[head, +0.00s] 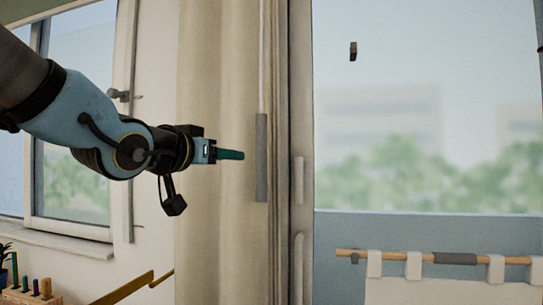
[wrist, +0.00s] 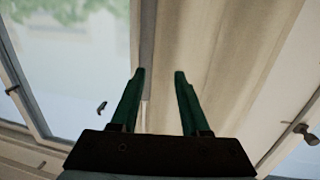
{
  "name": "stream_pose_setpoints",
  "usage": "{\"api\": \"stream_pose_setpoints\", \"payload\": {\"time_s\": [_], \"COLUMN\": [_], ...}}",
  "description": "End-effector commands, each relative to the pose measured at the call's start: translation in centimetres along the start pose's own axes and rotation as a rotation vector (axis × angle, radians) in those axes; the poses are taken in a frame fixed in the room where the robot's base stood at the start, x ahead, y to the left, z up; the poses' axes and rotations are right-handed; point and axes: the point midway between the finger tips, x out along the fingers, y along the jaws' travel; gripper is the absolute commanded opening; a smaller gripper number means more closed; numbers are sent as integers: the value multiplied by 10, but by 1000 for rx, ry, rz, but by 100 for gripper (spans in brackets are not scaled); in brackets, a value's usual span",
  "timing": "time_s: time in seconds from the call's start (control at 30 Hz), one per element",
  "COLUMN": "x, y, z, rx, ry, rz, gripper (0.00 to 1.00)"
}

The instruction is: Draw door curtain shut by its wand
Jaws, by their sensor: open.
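The door curtain (head: 222,235) is a beige panel hanging bunched at the left of the glass door, and it fills the middle of the wrist view (wrist: 225,50). Its wand hangs at the curtain's right edge in the head view, a thin pale rod with a thick grey grip (head: 261,160). My gripper (head: 242,155) comes from the left, level with the grip, its green fingertips just short of it in the picture. In the wrist view my gripper (wrist: 159,71) is open and empty; a grey strip, seemingly the wand grip (wrist: 147,40), shows beside the left fingertip.
The glass door (head: 430,120) fills the right, with a pale frame and handle (head: 298,180) close to the wand. A wooden rail (head: 390,253) with hanging white cloth crosses its lower part. A window (head: 75,150) and a brass-coloured bar (head: 125,288) are at left.

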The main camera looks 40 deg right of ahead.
Motion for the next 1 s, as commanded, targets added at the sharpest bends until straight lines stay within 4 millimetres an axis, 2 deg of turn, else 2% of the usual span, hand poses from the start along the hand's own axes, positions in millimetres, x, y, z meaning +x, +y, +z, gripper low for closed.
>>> {"api": "stream_pose_setpoints", "payload": {"time_s": [0.03, 0.1, 0.33, 0.47, 0.5, 0.8, 1.0], "x": [-1, -1, 13, 29, 38, 87, 103], "y": [11, 18, 22, 24, 23, 24, 25], "z": [-8, -14, -13, -12, -20, -23, -22], "rx": [2, 3, 2, 3, 3, 4, 3], "ry": [28, 48, 56, 55, 48, 49, 51], "rz": [27, 47, 55, 55, 52, 50, 50], "gripper": [46, 46, 46, 46, 46, 46, 46]}}
